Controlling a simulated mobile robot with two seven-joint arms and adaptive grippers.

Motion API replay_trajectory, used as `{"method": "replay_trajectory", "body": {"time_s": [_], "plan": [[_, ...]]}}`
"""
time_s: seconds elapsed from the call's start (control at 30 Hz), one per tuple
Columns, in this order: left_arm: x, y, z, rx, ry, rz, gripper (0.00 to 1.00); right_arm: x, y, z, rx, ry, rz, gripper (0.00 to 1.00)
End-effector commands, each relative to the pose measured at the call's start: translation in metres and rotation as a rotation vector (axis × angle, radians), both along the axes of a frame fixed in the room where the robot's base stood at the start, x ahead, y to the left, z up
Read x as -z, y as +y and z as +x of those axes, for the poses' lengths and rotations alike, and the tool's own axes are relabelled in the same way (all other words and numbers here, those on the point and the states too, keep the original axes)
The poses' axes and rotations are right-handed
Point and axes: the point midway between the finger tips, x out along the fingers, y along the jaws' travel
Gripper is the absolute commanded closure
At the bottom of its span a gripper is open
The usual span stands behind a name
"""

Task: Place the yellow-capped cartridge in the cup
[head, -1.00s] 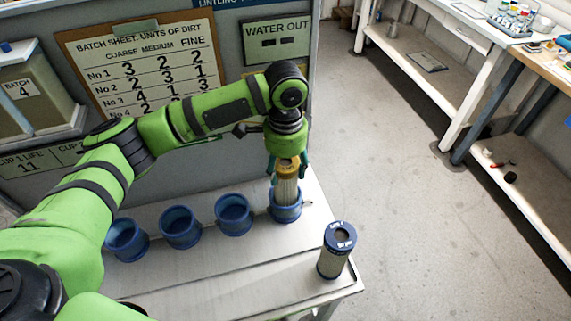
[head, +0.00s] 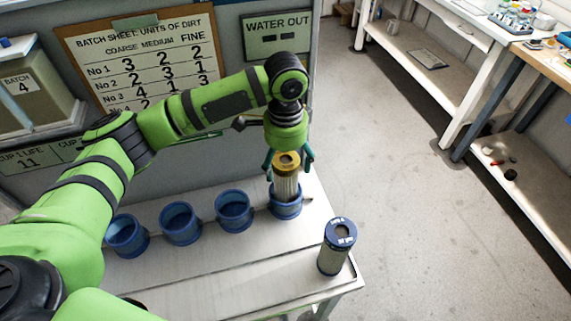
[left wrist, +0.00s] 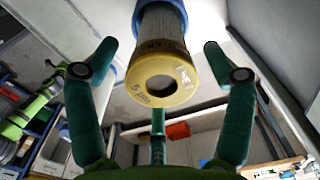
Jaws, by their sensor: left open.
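The yellow-capped cartridge (head: 286,183) stands upright in the rightmost blue cup (head: 285,206) of the row on the bench. Its yellow cap faces my left gripper in the left wrist view (left wrist: 162,80), with the blue cup rim (left wrist: 178,8) around its far end. My left gripper (head: 288,160) is just above the cap. Its teal fingers are spread wide on both sides of the cap, apart from it. My right gripper is not in view.
Three more blue cups (head: 127,235), (head: 180,223), (head: 234,211) stand empty to the left. A blue-capped cartridge (head: 337,246) stands at the bench's front right corner. A grey panel with a batch sheet (head: 145,68) rises behind. Open floor lies to the right.

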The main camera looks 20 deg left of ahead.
Motion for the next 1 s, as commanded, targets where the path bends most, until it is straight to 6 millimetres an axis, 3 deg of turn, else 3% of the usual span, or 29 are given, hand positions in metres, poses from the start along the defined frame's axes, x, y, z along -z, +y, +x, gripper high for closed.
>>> {"method": "replay_trajectory", "body": {"time_s": [0.3,0.5,1.0], "plan": [[-0.066,-0.001,0.001,0.002,-0.007,-0.001,0.18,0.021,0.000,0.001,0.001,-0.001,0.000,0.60],[-0.100,0.000,0.001,0.001,-0.005,0.002,0.18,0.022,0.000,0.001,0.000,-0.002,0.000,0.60],[-0.109,0.000,0.000,0.001,-0.001,0.001,0.18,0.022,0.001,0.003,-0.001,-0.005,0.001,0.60]]}}
